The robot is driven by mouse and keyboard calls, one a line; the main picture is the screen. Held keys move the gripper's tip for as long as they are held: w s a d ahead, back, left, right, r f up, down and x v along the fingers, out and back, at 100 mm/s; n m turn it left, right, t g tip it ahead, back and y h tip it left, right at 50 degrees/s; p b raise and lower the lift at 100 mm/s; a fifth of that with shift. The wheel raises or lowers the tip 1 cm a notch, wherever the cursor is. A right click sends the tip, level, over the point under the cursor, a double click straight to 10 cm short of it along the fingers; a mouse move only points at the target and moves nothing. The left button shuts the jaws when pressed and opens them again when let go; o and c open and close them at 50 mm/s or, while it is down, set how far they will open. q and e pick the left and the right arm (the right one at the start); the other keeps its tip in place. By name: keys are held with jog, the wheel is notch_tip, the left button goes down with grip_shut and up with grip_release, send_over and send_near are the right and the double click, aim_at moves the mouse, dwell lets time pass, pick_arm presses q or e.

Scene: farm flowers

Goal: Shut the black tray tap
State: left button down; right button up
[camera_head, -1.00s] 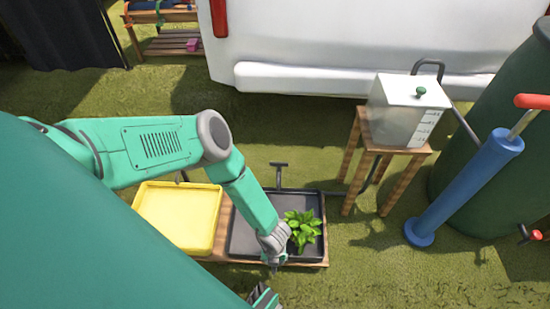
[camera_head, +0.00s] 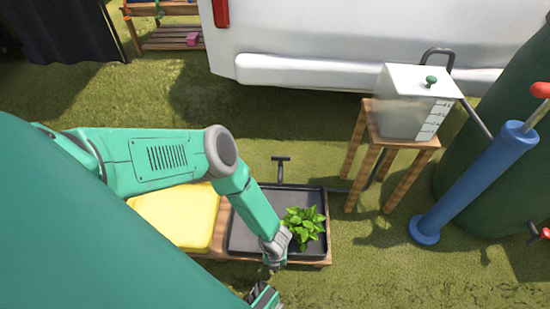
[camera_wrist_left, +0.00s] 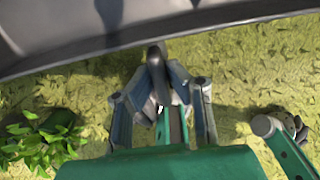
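The black tray (camera_head: 250,239) sits on a low wooden stand with a leafy green plant (camera_head: 303,224) at its right. A dark T-shaped handle (camera_head: 281,164), which looks like its tap, rises behind the tray's far edge. My left gripper (camera_head: 274,262) is at the tray's near edge, apart from that handle. In the left wrist view its fingers (camera_wrist_left: 160,80) come together by a dark rounded piece; whether they grip it is unclear. A teal and grey part of mine, possibly my right gripper (camera_head: 264,298), shows at the bottom edge.
A yellow tray (camera_head: 176,220) is left of the black tray, partly behind my arm. A white tank (camera_head: 406,105) stands on a wooden stool, right. A blue pump (camera_head: 473,185) and green barrel (camera_head: 487,160) are farther right.

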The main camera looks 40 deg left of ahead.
pick_arm(q)
jog(key=shift+m, duration=0.3)
jog(key=m+b, duration=0.2)
jog(key=m, duration=0.3)
jog(key=shift+f, duration=0.1)
jog(key=m+b, duration=0.2)
jog(key=m, duration=0.3)
jog(key=shift+s+m, duration=0.1)
jog(key=shift+m, duration=0.3)
jog(key=m, duration=0.2)
jog(key=shift+m+b, duration=0.3)
jog(key=shift+b, duration=0.1)
jog(key=shift+m, duration=2)
jog(key=shift+a, duration=0.1)
jog(key=c, duration=1.6)
grip_release()
